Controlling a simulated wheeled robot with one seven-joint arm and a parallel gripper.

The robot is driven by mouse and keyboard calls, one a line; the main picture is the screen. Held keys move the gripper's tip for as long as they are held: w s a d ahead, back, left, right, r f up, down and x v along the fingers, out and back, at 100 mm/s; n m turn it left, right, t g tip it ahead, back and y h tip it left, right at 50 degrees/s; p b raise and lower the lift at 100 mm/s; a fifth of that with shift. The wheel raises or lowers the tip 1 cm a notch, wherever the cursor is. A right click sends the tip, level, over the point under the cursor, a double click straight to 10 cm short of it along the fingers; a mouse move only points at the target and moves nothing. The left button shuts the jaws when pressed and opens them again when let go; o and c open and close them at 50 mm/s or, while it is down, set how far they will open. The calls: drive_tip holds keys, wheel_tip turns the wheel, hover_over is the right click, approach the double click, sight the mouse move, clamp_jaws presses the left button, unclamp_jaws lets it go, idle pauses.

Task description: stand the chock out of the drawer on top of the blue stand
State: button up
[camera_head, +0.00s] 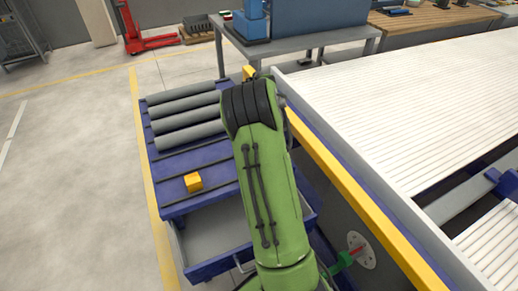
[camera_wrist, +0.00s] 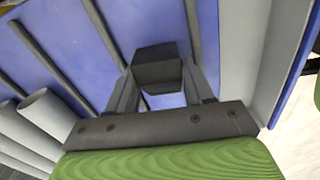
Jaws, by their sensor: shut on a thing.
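The blue stand (camera_head: 172,164) is left of my arm in the head view. Its blue top with grey strips also fills much of the wrist view (camera_wrist: 62,45). My gripper (camera_wrist: 157,85) is shut on a dark grey block, the chock (camera_wrist: 157,68), and holds it over the blue surface. I cannot tell whether the chock touches that surface. In the head view my green arm hides the gripper and the held chock. The drawer (camera_head: 216,235) is pulled open at the front of the stand, and the part of its inside that shows looks empty.
Several grey pipes (camera_head: 186,118) lie at the back of the stand. A yellow block (camera_head: 193,182) sits near its front edge. A yellow rail (camera_head: 350,190) borders the slatted conveyor at the right. A grey table (camera_head: 300,42) stands behind. Floor at the left is clear.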

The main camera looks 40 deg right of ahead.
drive_tip(key=o, duration=1.2)
drive_tip(key=shift+c, duration=0.2)
drive_tip(key=shift+r, duration=0.1)
wheel_tip(320, 180, up, 16)
drive_tip(key=p, duration=0.6)
drive_tip(key=shift+f, duration=0.2)
